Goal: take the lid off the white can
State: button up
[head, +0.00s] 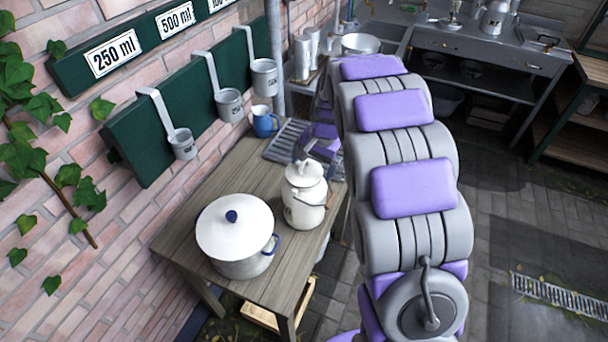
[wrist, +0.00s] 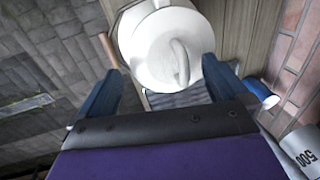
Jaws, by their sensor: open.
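The white can (head: 303,208) stands upright on the wooden table, right of a wide white pot. Its white lid (head: 306,172) sits on top and has a raised handle. In the wrist view the lid (wrist: 150,48) is round and its curved handle (wrist: 180,62) stands up from it. My gripper (wrist: 161,67) is open, its two dark blue fingers apart on either side of the lid's near part. Nothing is held. In the head view my gripper (head: 318,148) is just behind the can, partly hidden by my arm; contact with the lid cannot be told.
The white pot (head: 240,262) with a blue knob stands close left of the can on the table (head: 200,207). A blue mug (head: 263,122) stands at the back. Measuring cups (head: 229,104) hang from a green wall board. Paved floor lies open at right.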

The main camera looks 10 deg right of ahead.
jog(key=shift+w+f, duration=0.1)
jog(key=shift+f, duration=0.35)
jog(key=shift+a, duration=0.1)
jog(key=shift+c, duration=0.4)
jog(key=c, duration=0.9)
